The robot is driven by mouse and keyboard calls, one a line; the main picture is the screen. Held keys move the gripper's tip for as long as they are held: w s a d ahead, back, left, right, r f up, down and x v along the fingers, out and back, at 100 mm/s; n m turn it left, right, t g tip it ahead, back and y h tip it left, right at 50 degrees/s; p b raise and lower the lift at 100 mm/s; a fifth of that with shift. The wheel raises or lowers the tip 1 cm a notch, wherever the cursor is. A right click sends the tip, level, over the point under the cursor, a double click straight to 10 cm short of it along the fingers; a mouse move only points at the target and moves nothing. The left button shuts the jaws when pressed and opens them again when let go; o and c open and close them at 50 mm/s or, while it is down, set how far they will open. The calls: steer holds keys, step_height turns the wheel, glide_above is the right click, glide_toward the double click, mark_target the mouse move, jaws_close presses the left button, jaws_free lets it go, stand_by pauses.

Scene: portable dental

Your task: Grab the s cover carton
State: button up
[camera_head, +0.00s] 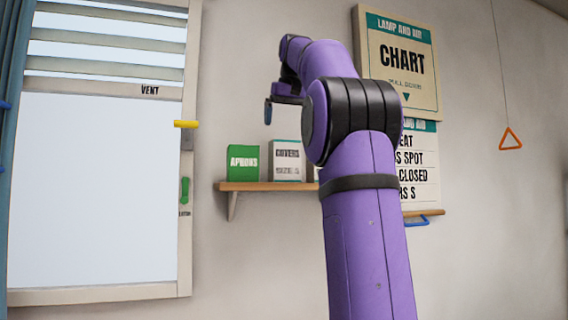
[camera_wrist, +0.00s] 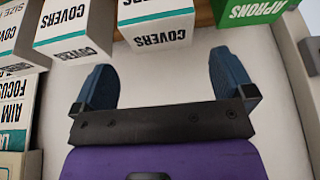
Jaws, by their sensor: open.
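The S cover carton (camera_head: 287,160) is a white-grey box reading "COVERS SIZE S" on a wall shelf in the head view. It stands just right of the green aprons carton (camera_head: 243,162). In the wrist view, the covers carton beside the aprons carton (camera_wrist: 257,10) is at the top middle (camera_wrist: 157,27); its size print is out of frame. My gripper (camera_head: 268,108) shows above the cartons in the head view. In the wrist view its blue fingers (camera_wrist: 163,85) are wide apart and empty, with that carton beyond them, apart from them.
The wooden shelf (camera_head: 262,187) has a bare left end. A window with a yellow handle (camera_head: 186,124) is left, and a wall chart (camera_head: 400,60) is right.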

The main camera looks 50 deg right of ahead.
mark_target(283, 147)
steer(key=shift+x, duration=4.2)
steer(key=shift+s+a, duration=0.15)
steer(key=c, duration=0.8)
steer(key=shift+r, duration=0.1)
